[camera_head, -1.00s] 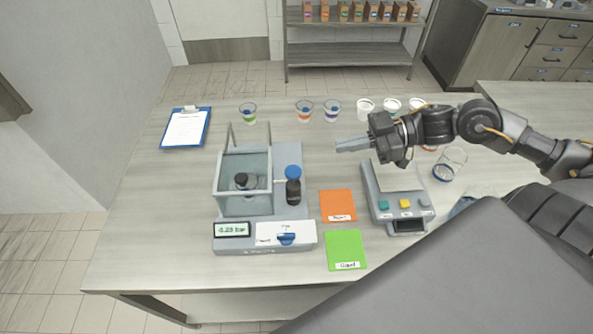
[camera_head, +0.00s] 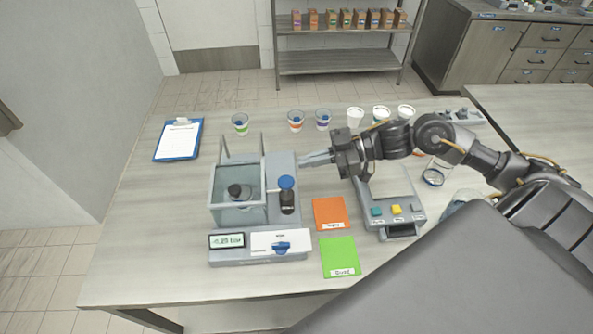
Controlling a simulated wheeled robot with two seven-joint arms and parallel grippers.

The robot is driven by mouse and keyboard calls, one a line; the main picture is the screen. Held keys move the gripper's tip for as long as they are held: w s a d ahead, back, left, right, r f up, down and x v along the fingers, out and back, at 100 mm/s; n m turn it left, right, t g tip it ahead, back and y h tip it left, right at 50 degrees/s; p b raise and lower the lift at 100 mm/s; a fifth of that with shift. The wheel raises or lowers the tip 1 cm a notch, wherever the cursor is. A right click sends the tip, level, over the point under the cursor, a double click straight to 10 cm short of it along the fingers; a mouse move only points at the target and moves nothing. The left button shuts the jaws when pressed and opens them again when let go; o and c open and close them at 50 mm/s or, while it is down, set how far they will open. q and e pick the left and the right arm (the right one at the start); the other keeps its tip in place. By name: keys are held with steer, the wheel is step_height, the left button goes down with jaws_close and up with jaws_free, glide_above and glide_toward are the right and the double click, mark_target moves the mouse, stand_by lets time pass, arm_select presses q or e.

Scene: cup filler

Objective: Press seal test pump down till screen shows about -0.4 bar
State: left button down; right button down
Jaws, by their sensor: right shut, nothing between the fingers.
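The seal tester (camera_head: 285,165) is a grey device on the table, left of centre. Its blue-topped black pump (camera_head: 287,196) stands upright on the right side of the device. The small screen (camera_head: 227,241) on the front shows a value that looks like -0.25 bar; the print is small. My right gripper (camera_head: 302,161) is shut and empty, its fingers pointing left, behind and slightly right of the pump's blue top, apart from it. My left gripper is not in view.
An orange card (camera_head: 329,212) and a green card (camera_head: 339,256) lie right of the tester. Several cups line the back, and a clipboard (camera_head: 179,139) lies at the back left.

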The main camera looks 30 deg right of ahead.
mark_target(286, 182)
steer(key=x, duration=0.2)
steer(key=p+x, duration=0.1)
steer(key=shift+w+a+r, duration=0.15)
steer(key=shift+a+r, duration=0.1)
steer(key=shift+a, duration=0.1)
step_height(286, 182, down, 5)
steer(key=shift+d+r+p, duration=0.15)
steer(key=shift+r+p, duration=0.1)
steer(key=shift+p, duration=0.15)
step_height(286, 182, down, 4)
steer(key=shift+r+b, duration=0.15)
steer(key=shift+b, duration=0.8)
